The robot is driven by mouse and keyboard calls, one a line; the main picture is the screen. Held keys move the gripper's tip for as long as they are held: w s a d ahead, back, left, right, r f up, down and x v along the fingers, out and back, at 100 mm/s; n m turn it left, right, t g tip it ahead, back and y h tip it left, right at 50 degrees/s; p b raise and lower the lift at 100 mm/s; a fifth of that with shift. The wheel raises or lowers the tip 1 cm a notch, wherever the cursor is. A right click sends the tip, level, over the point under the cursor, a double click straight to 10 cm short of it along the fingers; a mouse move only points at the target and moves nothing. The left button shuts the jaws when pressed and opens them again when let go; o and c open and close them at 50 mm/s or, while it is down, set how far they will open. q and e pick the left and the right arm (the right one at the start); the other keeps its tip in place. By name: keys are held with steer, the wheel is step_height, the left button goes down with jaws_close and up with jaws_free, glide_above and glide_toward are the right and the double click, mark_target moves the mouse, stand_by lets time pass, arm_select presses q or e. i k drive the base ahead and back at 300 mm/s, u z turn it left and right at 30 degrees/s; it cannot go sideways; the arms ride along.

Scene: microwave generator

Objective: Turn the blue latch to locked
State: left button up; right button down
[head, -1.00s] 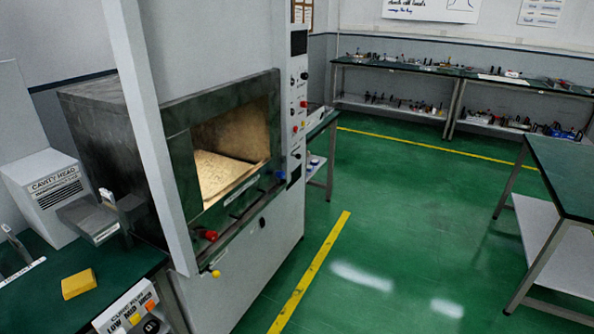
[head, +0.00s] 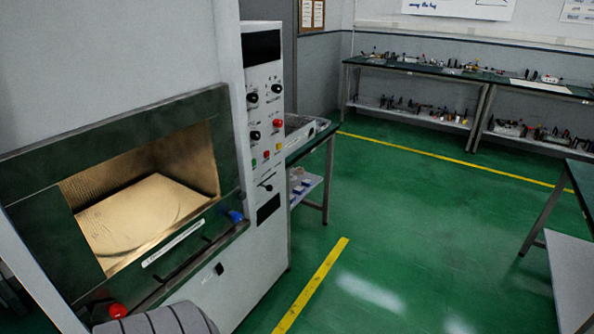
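The blue latch (head: 235,216) is a small blue knob at the lower right corner of the open cavity's dark green frame (head: 228,152), on the front of the microwave generator. It is too small to read its exact angle. Neither my left nor my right gripper shows in the head view. A grey ribbed rounded shape (head: 165,322) cuts into the bottom edge, and I cannot tell what it is.
A red knob (head: 117,310) sits at the frame's lower left. A control panel (head: 266,120) with several knobs and buttons stands right of the cavity. A side table (head: 316,150) stands behind it. The green floor (head: 420,230) to the right is clear.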

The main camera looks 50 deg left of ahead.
mark_target(235, 217)
steer(key=z, duration=0.05)
steer(key=i, duration=1.2)
steer(key=u, duration=0.85)
steer(key=i, duration=0.8)
steer(key=u, duration=0.9)
